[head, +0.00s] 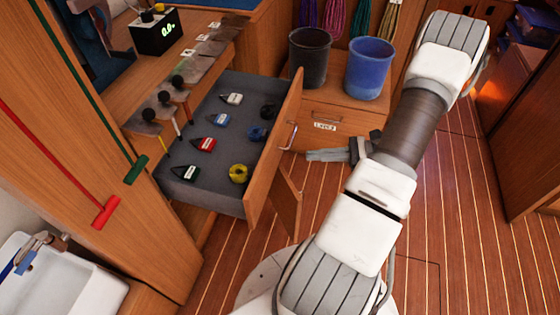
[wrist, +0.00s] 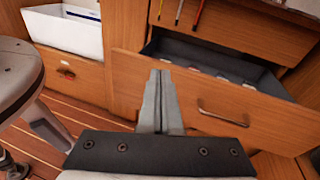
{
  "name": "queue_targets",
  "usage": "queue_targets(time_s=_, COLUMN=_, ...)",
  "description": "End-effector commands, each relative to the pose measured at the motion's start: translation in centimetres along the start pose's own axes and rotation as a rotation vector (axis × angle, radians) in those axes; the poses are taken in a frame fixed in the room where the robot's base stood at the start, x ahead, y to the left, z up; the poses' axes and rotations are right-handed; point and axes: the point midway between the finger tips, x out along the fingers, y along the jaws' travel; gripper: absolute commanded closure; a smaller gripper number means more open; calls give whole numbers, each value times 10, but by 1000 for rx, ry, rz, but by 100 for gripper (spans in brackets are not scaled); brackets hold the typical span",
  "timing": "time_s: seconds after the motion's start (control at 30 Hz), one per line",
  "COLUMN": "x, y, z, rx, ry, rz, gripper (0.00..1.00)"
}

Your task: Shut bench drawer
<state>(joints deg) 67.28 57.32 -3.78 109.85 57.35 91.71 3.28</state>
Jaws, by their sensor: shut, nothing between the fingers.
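The bench drawer (head: 225,88) stands pulled out from the wooden bench in the head view. Its wooden front (head: 262,165) carries a metal handle (head: 291,136). Inside lie small red, blue, green and white items and a yellow roll. In the wrist view the drawer front (wrist: 205,95) is ahead and to the right, with its handle (wrist: 222,112) right of my fingers. My gripper (head: 325,155) is shut and empty, in front of the drawer front and to the right of the handle in the head view. It also shows in the wrist view (wrist: 160,75).
A black bucket (head: 310,58) and a blue bucket (head: 369,68) stand on a labelled wooden locker (head: 335,112) behind my gripper. A small open door (head: 287,203) hangs below the drawer. Plank floor (head: 465,220) is clear at right.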

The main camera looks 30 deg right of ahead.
Motion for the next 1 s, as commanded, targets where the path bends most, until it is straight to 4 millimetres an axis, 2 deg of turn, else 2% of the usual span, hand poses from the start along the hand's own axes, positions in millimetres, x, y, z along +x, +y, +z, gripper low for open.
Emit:
queue_targets(time_s=0.03, x=-8, y=2, z=-23, rx=37, ry=-35, rz=-62, gripper=100)
queue_targets(time_s=0.13, x=-19, y=1, z=-45, rx=83, ry=-84, rz=-150, gripper=100)
queue_targets(time_s=0.27, x=-28, y=1, z=-59, rx=112, ry=-119, rz=-216, gripper=100)
queue_targets(time_s=0.4, x=-24, y=0, z=-61, rx=119, ry=-130, rz=-231, gripper=100)
queue_targets(time_s=0.57, x=-2, y=-5, z=-59, rx=118, ry=-129, rz=-227, gripper=100)
queue_targets(time_s=0.8, x=49, y=-17, z=-54, rx=118, ry=-128, rz=-225, gripper=100)
queue_targets(time_s=1.0, x=84, y=-25, z=-50, rx=116, ry=-126, rz=-226, gripper=100)
